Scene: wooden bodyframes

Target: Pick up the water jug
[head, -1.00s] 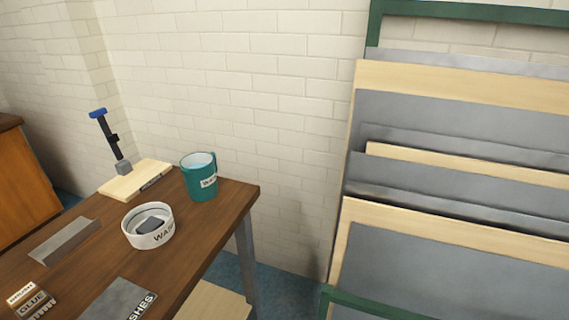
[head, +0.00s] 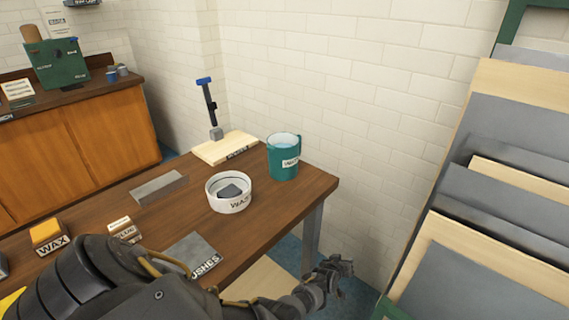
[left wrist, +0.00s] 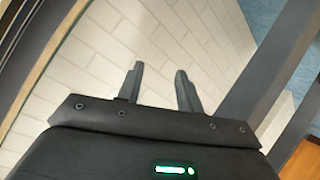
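The water jug is a teal mug-like vessel (head: 283,160) with a white label and pale blue water inside. It stands upright near the far right corner of the wooden table. My left arm comes in from the lower left in the head view, and its gripper (head: 338,268) is beyond the table's right edge, low and apart from the jug. In the left wrist view the left gripper (left wrist: 160,85) has its two fingers apart with nothing between them. The jug is not in the left wrist view. My right gripper is not in view.
On the table (head: 265,225) are a white dish (head: 229,203) holding a dark block, a board with a blue-topped tool (head: 208,105), a metal plate (head: 158,188), a wax box (head: 48,237) and a glue box (head: 123,229). A rack of sheets (head: 500,190) stands to the right.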

